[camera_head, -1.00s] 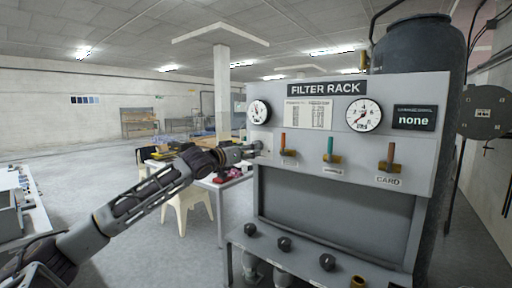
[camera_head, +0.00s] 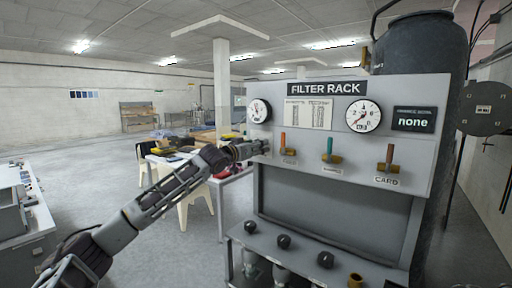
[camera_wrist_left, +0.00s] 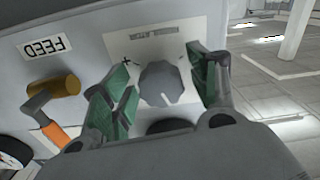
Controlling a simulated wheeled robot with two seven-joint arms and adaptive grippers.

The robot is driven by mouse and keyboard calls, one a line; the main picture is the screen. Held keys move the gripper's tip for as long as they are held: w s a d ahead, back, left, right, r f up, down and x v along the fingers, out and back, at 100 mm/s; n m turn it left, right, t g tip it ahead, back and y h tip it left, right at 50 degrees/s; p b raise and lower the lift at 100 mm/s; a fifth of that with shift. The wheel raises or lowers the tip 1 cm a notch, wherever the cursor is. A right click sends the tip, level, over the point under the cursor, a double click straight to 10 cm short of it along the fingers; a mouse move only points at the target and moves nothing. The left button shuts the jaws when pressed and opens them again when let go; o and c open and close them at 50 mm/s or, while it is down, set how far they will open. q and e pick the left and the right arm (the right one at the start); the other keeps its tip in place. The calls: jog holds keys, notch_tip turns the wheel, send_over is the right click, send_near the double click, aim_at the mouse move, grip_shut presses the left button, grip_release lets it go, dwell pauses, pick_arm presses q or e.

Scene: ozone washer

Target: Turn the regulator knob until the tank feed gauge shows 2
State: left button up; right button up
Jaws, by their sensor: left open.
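The dark grey regulator knob (camera_wrist_left: 160,83) is on the filter rack's panel, over a plate marked plus and minus. My left gripper (camera_wrist_left: 163,75) is open, with its green-padded fingers on either side of the knob and gaps showing. In the head view my left gripper (camera_head: 250,149) is at the panel's left edge and hides the knob. A round gauge (camera_head: 258,111) is above it, and a second gauge (camera_head: 363,115) is at the upper right. Their numbers are too small to read surely. I cannot tell which is the tank feed gauge. My right gripper is not in view.
Orange (camera_head: 283,142), green (camera_head: 329,147) and brown (camera_head: 389,155) valve handles stick out along the panel. The FEED label (camera_wrist_left: 47,46) and a brass valve (camera_wrist_left: 62,86) are close beside my left gripper. Dark knobs (camera_head: 284,241) line the lower shelf.

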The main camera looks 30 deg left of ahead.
pick_arm(q)
jog(key=shift+c, duration=0.8)
jog(key=c, duration=0.9)
jog(key=shift+o, duration=0.2)
jog(key=shift+r+m+p, duration=0.1)
jog(key=shift+m+p, duration=0.3)
jog(key=shift+p, duration=0.35)
jog(key=shift+m+p, duration=0.5)
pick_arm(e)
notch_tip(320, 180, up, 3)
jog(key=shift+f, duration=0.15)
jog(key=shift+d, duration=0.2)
pick_arm(q)
jog(key=o, duration=1)
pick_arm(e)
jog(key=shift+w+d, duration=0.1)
